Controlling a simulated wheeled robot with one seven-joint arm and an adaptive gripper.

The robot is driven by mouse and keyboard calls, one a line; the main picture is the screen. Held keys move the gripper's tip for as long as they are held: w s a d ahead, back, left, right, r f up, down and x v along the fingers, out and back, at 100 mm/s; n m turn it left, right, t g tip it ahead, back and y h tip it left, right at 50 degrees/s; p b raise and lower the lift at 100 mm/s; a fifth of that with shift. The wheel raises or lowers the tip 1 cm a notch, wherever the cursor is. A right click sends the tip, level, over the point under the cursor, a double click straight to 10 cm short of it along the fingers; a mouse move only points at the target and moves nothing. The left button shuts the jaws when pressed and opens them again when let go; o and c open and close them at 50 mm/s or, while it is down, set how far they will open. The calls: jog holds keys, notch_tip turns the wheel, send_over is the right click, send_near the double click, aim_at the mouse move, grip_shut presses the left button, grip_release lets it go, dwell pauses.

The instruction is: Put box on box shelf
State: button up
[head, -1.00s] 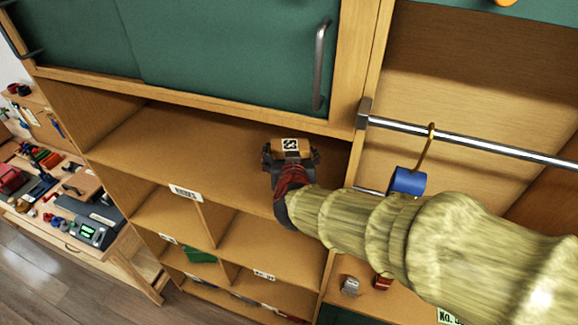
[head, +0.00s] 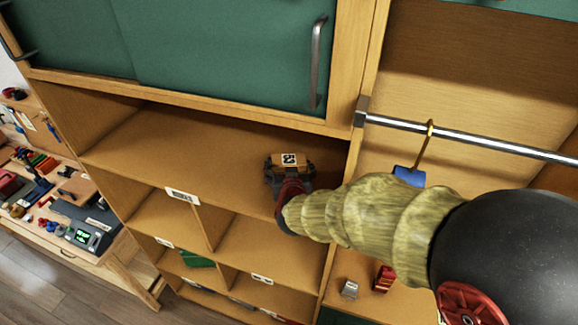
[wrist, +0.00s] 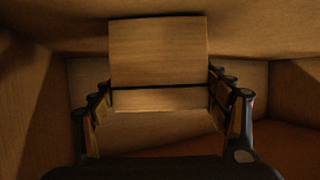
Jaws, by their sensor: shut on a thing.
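A small brown wooden box (head: 288,160) with a black-and-white marker is held by my gripper (head: 289,172) inside the wide upper shelf (head: 165,140), near its right end. In the wrist view the box (wrist: 158,50) shows as a pale wooden block between my gripper's fingers (wrist: 160,105), with a dark band across it. The fingers are shut on its sides. The shelf's back and side walls surround it in that view. I cannot tell whether the box's underside touches the shelf board. A label (head: 183,195) is on the shelf's front edge.
Green doors (head: 220,50) with a metal handle (head: 318,62) hang above the shelf. A metal rail (head: 470,140) with a hook and a blue object (head: 409,176) is at right. Lower compartments sit beneath. The shelf left of the box is clear.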

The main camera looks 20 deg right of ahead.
jog(key=shift+f, duration=0.15)
jog(key=o, duration=1.3)
jog(key=shift+c, duration=0.2)
jog(key=shift+o, duration=0.4)
jog(key=shift+r, duration=0.25)
jog(key=p+v, duration=0.1)
jog(key=v, duration=1.1)
jog(key=shift+f, duration=0.1)
